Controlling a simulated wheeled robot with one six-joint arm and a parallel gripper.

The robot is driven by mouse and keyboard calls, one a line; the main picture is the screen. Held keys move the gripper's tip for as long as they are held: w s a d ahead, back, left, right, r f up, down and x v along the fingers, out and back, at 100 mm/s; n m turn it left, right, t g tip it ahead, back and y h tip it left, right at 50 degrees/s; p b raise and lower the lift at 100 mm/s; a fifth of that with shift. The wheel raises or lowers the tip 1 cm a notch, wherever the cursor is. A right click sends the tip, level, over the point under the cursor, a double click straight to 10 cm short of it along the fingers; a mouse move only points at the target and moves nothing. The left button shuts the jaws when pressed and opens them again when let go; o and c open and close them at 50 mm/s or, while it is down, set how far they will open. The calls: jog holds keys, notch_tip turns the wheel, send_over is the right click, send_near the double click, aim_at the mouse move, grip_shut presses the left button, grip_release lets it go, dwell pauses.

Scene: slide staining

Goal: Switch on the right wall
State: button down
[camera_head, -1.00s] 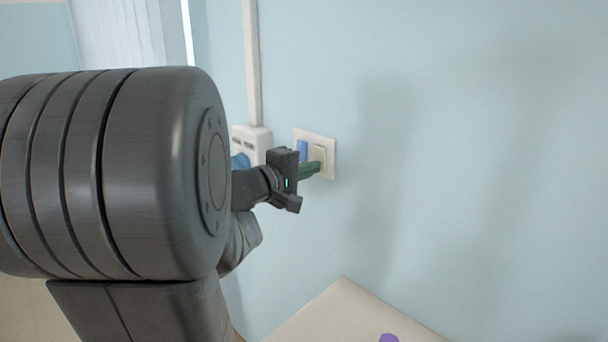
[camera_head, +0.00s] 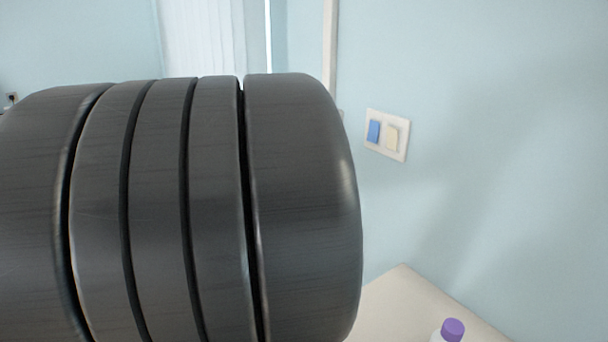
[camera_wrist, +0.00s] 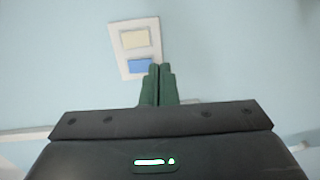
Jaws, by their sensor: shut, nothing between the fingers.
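The wall switch plate (camera_head: 402,153) is white and sits on the light blue wall. It carries a blue rocker (camera_head: 374,131) on the left and a cream rocker (camera_head: 392,138) on the right. In the wrist view the plate appears turned, with the cream rocker (camera_wrist: 135,39) above the blue rocker (camera_wrist: 140,66). My gripper (camera_wrist: 160,68) is shut and empty, its green fingertips overlapping the plate's lower edge in that view. Contact with the plate cannot be told. In the head view my gripper is hidden behind my large dark arm link.
A pale table top (camera_head: 400,295) stands against the wall below the switches, with a purple-capped bottle (camera_head: 453,329) at its front. A white vertical conduit (camera_head: 330,45) runs up the wall left of the plate. The wall to the right is clear.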

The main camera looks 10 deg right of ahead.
jog(key=shift+v, duration=0.75)
jog(key=shift+f, duration=0.15)
jog(key=shift+d, duration=0.15)
